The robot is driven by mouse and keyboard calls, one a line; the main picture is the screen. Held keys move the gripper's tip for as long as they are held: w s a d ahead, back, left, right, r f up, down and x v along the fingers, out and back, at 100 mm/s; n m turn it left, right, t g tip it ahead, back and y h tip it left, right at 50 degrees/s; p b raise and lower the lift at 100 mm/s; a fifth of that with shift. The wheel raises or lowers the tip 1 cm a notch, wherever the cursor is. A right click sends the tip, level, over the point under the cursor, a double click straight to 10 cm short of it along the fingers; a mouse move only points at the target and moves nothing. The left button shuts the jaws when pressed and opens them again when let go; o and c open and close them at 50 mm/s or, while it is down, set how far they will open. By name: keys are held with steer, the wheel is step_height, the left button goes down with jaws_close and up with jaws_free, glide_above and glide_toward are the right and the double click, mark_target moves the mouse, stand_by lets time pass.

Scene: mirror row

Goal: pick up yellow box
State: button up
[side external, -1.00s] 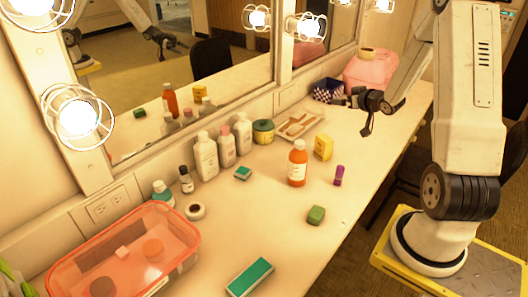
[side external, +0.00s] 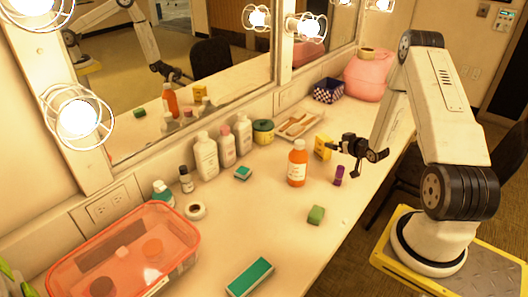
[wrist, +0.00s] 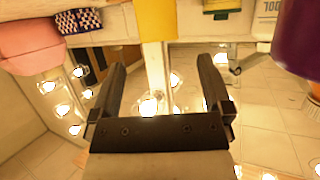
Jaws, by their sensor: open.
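The yellow box (side external: 321,147) stands upright on the white counter, just behind and right of the orange bottle. My gripper (side external: 342,147) is right beside it, on its right, with the fingers pointing toward it. In the wrist view the yellow box (wrist: 157,18) shows at the top centre, beyond the open fingers of my gripper (wrist: 162,65) and in line with the gap between them. The gap is empty. In the side view I cannot tell whether a fingertip touches the box.
The orange bottle (side external: 297,165) and purple tube (side external: 339,175) stand close by; the tube looms at the wrist view's upper right (wrist: 298,40). A tray of brushes (side external: 299,125) lies behind. The pink bag (side external: 367,76) and checkered basket (side external: 327,91) are at the back.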

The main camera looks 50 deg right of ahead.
mark_target(326, 138)
steer(key=shift+x, duration=1.3)
steer(key=shift+w, duration=0.1)
steer(key=shift+x, duration=2.5)
steer(key=shift+d, duration=0.1)
jaws_close()
steer(key=shift+r, duration=0.15)
